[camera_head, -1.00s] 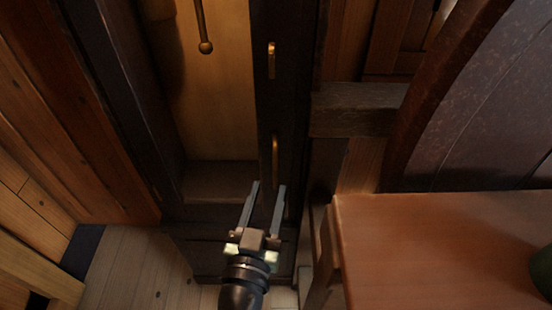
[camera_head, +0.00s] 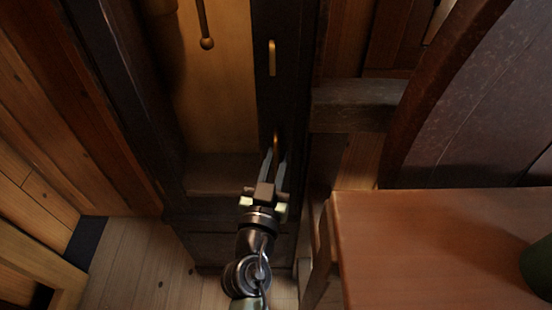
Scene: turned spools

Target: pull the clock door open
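The tall dark wooden clock stands ahead, with a pale golden panel (camera_head: 222,100) and a hanging brass pendulum (camera_head: 206,42) in its middle. The clock door's dark right-hand stile (camera_head: 290,85) carries an upright brass handle (camera_head: 276,141) low down and another brass piece (camera_head: 271,58) above it. I cannot tell whether glass covers the panel. My gripper (camera_head: 275,156) is at the lower handle, its two fingers apart with the handle appearing between their tips. The fingers hide the handle's lower part, and contact cannot be made out.
A reddish wooden table (camera_head: 440,240) fills the lower right, close to my arm, with a dark green object (camera_head: 538,268) at its edge. A large curved dark wooden thing (camera_head: 470,100) stands behind it. Plank floor (camera_head: 140,262) is clear at lower left.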

